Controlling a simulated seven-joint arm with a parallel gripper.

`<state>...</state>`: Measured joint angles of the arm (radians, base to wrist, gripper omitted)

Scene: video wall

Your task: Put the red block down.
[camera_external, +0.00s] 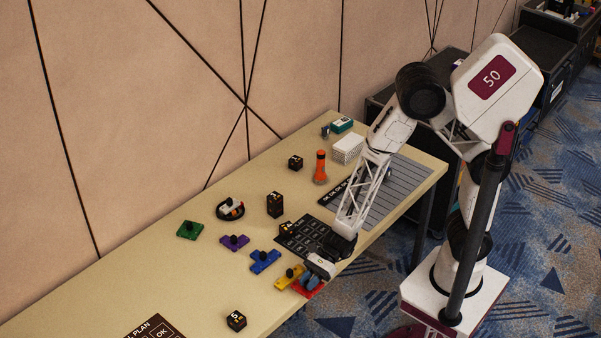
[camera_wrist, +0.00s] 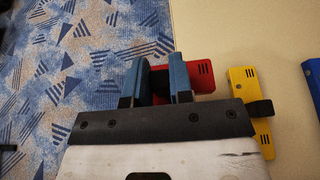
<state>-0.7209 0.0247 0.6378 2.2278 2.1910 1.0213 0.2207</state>
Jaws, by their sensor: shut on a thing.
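The red block (camera_external: 309,289) is at the front edge of the table, mostly hidden behind my gripper (camera_external: 308,279) in the external view. In the wrist view the red block (camera_wrist: 199,77) shows between and beyond the two blue fingers of my gripper (camera_wrist: 160,78). The fingers are shut on its dark knob, which is partly hidden between them. I cannot tell whether the block touches the table or hangs just above it.
The yellow block (camera_external: 288,277) lies just beside the red one and shows in the wrist view (camera_wrist: 243,90). The blue block (camera_external: 264,261), purple block (camera_external: 234,242) and green block (camera_external: 190,230) lie farther left. Black numbered cubes (camera_external: 236,320) stand around. The table edge is close, with carpet below.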

